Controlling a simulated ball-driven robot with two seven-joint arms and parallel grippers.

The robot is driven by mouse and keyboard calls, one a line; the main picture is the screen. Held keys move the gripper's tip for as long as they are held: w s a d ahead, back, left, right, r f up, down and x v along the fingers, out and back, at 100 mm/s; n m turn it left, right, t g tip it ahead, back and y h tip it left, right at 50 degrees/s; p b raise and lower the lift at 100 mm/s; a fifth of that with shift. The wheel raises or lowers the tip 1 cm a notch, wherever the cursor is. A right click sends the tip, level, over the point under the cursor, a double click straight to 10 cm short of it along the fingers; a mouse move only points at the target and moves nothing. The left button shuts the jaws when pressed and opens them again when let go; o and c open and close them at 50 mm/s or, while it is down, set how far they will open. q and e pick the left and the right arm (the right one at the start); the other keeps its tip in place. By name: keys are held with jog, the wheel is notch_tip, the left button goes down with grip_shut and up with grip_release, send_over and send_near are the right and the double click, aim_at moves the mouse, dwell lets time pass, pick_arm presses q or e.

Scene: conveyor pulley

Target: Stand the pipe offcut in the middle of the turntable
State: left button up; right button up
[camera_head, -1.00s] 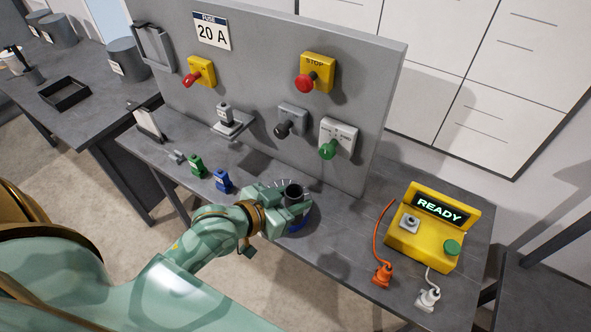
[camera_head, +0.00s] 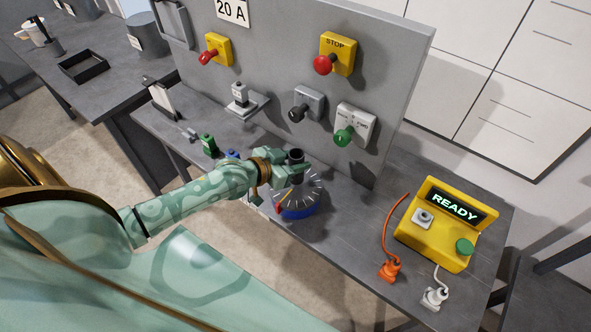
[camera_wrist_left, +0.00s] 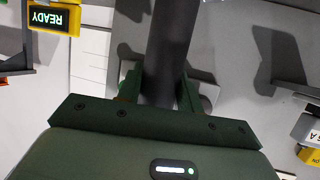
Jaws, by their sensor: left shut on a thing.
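The pipe offcut (camera_head: 296,156) is a dark grey upright tube held in my left gripper (camera_head: 294,171). In the left wrist view the pipe offcut (camera_wrist_left: 173,45) runs between the two green fingers of the left gripper (camera_wrist_left: 161,92), which are shut on it. The turntable (camera_head: 299,207) is a round disc with a blue side and pale tick marks around its top. The pipe is over the far part of the turntable in the head view. The gripper hides the pipe's lower end, so I cannot tell whether it touches the disc. My right gripper is not in view.
A grey panel (camera_head: 290,60) with switches stands behind the turntable. Green (camera_head: 208,144) and blue (camera_head: 231,155) small items are left of it. A yellow READY box (camera_head: 432,246) and orange (camera_head: 389,271) and white (camera_head: 435,297) plugs are to the right. The bench between is clear.

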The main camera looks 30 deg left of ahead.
pick_arm(q)
jog(key=shift+w+a+f+b, duration=0.1)
jog(key=shift+f+b, duration=0.2)
jog(key=shift+f, duration=0.55)
jog(key=shift+w+a+f+b, duration=0.1)
jog(key=shift+f+b, duration=0.15)
jog(key=shift+f, duration=0.55)
jog(key=shift+f, duration=0.15)
jog(key=o, duration=1.2)
